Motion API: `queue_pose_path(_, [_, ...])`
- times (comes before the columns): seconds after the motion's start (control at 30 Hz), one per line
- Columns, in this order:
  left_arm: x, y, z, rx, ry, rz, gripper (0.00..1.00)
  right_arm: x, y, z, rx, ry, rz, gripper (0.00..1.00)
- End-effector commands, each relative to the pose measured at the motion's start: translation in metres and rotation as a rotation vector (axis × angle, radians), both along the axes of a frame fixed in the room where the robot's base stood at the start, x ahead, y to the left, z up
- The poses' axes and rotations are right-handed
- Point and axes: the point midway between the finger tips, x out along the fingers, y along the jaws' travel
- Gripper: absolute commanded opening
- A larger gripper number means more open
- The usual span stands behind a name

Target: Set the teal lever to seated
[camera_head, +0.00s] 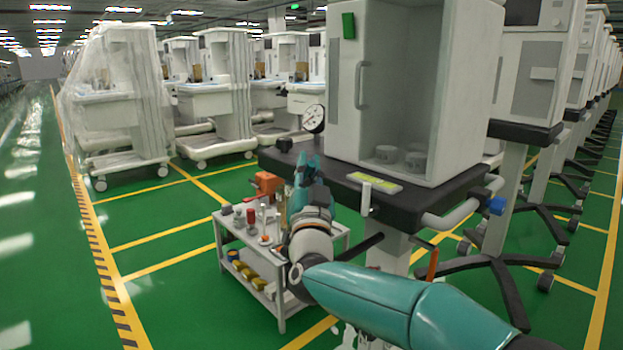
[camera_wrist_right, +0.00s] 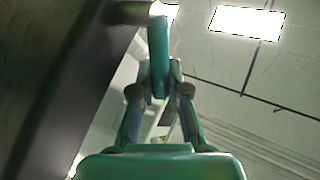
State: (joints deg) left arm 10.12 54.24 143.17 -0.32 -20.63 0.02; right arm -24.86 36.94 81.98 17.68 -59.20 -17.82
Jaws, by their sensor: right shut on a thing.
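The teal lever (camera_wrist_right: 158,45) stands upright in the right wrist view, its lower end between my gripper's fingers. My right gripper (camera_wrist_right: 159,82) is shut on it. In the head view my right gripper (camera_head: 306,165) is at the left front edge of the black cart top (camera_head: 440,197). There, lever and fingertips are both teal and small, and I cannot separate them. The lever's mount and its exact angle are hidden or too small to tell. My left gripper is not in view.
A white cabinet (camera_head: 466,110) stands on the cart top, with a round gauge (camera_head: 314,118) to its left. A low trolley (camera_head: 281,306) with tools and an orange box (camera_head: 267,183) stands below. The green floor (camera_head: 180,290) left of it is clear.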

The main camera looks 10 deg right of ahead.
Motion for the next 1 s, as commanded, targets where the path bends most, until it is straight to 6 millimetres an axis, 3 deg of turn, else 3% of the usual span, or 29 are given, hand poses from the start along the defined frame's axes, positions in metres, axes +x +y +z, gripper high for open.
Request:
queue_pose_path(0.4, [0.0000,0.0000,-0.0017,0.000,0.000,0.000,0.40,0.0005,-0.0008,-0.0014,0.004,-0.002,-0.002,0.00])
queue_pose_path(0.43, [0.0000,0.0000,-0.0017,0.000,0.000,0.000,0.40,0.0005,-0.0007,-0.0014,0.004,-0.002,-0.002,0.20])
queue_pose_path(0.57, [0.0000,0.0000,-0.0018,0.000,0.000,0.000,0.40,0.0004,-0.0003,-0.0014,0.004,-0.002,-0.001,0.41])
queue_pose_path(1.0, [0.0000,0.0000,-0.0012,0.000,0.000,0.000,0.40,-0.0042,0.0008,-0.0033,0.004,-0.002,0.001,0.41])
